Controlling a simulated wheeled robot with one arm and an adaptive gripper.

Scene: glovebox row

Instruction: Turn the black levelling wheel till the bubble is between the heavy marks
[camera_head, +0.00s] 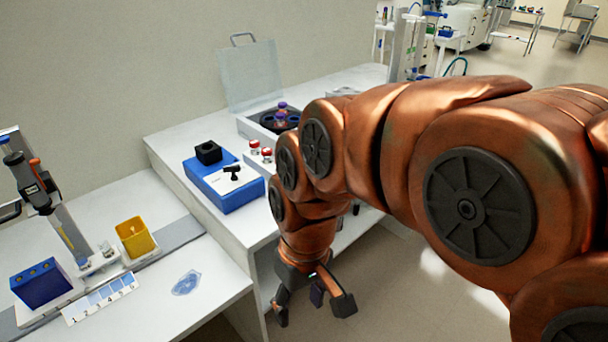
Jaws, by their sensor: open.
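I cannot make out for certain a black levelling wheel, a bubble or heavy marks. A blue box (224,190) on the raised white bench carries a black block (208,152) and a small black T-shaped part (232,172) on a white top. I cannot tell whether either belongs to the levelling device. My gripper (312,308) hangs at the lower middle, beyond the bench's right side. Its dark fingers are spread and hold nothing, and it touches nothing I can see. My copper arm hides part of the bench.
A tilted grey stand (62,215), a blue block (41,284), a yellow container (134,238) and a numbered strip (100,299) are on the lower left bench (215,296). Red-capped vials (266,155) and a black rotor unit (268,121) stand behind the blue box. Open floor lies right.

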